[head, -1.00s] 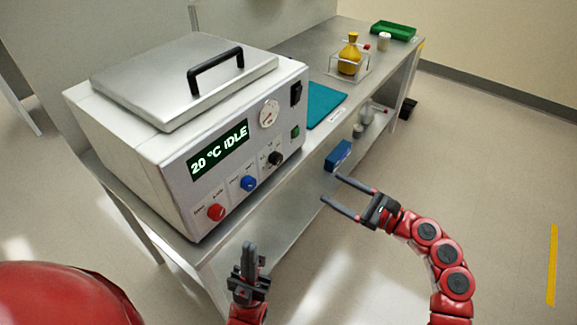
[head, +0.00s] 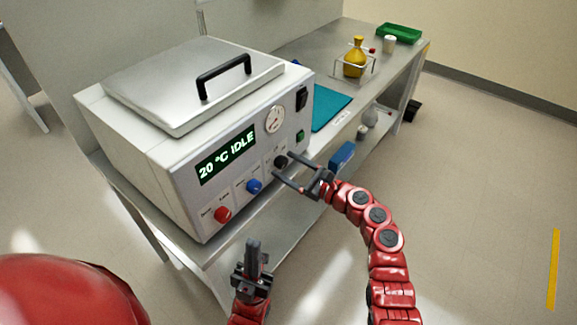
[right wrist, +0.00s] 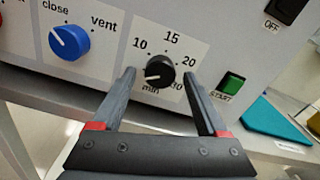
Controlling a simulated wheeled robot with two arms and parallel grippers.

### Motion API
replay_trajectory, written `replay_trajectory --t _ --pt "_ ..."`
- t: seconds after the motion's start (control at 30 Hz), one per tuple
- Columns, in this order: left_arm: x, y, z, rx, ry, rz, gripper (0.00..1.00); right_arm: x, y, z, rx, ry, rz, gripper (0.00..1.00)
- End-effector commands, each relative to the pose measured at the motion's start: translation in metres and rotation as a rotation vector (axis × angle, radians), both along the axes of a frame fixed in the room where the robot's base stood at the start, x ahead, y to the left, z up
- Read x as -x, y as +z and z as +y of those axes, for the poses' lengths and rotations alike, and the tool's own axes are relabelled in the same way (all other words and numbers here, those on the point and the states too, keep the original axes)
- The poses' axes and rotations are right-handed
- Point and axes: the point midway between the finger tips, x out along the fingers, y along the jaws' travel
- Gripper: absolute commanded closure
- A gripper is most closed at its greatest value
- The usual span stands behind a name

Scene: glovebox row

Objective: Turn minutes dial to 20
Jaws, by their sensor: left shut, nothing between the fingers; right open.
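The minutes dial is a black knob (right wrist: 160,72) on the front panel of a white bath-like unit (head: 160,185); it also shows in the head view (head: 281,161). Its white pointer mark faces left and slightly down, below the 10. The printed 20 is at its right. My right gripper (right wrist: 162,76) is open, with one finger on each side of the dial in the picture and gaps between. I cannot tell whether the tips reach to the knob's depth. My left gripper (head: 253,243) is shut and empty, low in front of the bench.
A blue close/vent knob (right wrist: 70,42) is left of the dial, with a red knob (head: 222,214) further left. A green start switch (right wrist: 231,84) is on the right. The display (head: 226,158) reads 20 °C IDLE. The floor on the right is clear.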

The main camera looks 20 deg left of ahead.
Motion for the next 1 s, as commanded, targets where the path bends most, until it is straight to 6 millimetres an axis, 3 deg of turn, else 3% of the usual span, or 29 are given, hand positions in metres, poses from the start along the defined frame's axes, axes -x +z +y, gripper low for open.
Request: replay_trajectory --t 0.17,0.2,0.6,1.0 --pt "0.000 0.000 0.000 0.000 0.000 0.000 1.00 0.000 0.000 0.000 0.000 0.000 0.000 0.24" --pt "0.000 0.000 0.000 0.000 0.000 0.000 1.00 0.000 0.000 0.000 0.000 0.000 0.000 0.28" --pt "0.000 0.000 0.000 0.000 0.000 0.000 1.00 0.000 0.000 0.000 0.000 0.001 0.000 1.00" --pt "0.000 -0.013 0.000 0.000 0.000 0.000 1.00 0.002 -0.003 0.001 -0.017 0.004 0.047 1.00"
